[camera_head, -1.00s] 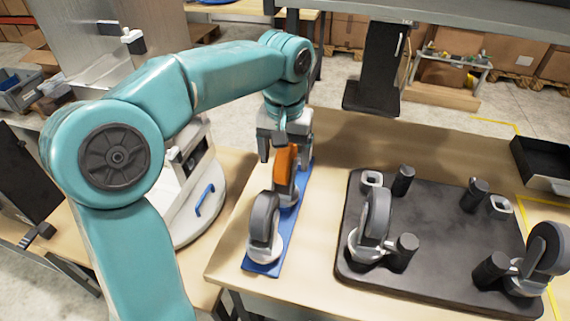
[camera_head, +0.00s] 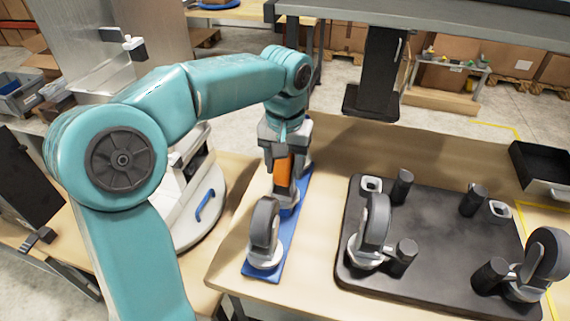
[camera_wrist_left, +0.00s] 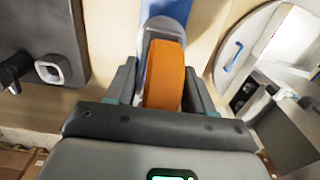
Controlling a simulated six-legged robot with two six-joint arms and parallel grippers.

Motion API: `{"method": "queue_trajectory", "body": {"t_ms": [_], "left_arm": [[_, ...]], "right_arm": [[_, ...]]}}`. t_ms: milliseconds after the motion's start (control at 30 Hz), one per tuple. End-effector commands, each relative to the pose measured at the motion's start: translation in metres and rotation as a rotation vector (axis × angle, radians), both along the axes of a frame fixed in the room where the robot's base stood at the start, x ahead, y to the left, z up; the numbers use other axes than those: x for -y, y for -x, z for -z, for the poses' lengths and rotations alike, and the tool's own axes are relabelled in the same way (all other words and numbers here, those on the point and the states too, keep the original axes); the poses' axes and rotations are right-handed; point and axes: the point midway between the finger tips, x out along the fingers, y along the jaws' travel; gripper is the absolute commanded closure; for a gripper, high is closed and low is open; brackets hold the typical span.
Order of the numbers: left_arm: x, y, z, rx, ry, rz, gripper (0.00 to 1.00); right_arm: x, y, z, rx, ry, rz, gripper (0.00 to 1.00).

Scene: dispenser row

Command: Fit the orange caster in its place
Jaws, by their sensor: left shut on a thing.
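The orange caster (camera_head: 282,170) stands on the blue strip (camera_head: 262,268), behind a grey caster (camera_head: 264,228). My left gripper (camera_head: 283,182) is lowered over it from above and shut on it, one finger on each side. In the left wrist view the orange wheel (camera_wrist_left: 165,75) sits between the two fingers, with its grey fork beyond it. The black base plate (camera_head: 430,240) lies to the right on the table. It has two square sockets at its far side, the far left socket (camera_head: 371,184) and the far right socket (camera_head: 499,209). My right gripper is not in view.
Grey casters stand at the plate's near left (camera_head: 374,226) and near right (camera_head: 545,258). Black posts (camera_head: 402,186) rise from the plate. A black tray (camera_head: 542,165) is at the right edge. A round white stand (camera_head: 200,205) is left of the strip. Table between strip and plate is clear.

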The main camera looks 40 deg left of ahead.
Motion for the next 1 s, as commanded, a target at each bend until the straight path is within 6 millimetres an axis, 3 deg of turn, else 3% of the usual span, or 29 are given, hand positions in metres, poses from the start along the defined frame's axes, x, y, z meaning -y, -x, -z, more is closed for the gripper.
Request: {"method": "queue_trajectory", "body": {"t_ms": [33,467,1000], "left_arm": [[0.001,-0.002,-0.014,0.002,0.0,0.016,0.91],[0.025,-0.047,-0.036,-0.001,0.006,0.792,0.91],[0.093,-0.123,-0.073,0.003,0.02,2.328,0.91]], "right_arm": [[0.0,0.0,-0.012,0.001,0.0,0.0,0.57],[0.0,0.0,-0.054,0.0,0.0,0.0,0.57],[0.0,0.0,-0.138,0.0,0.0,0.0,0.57]]}}
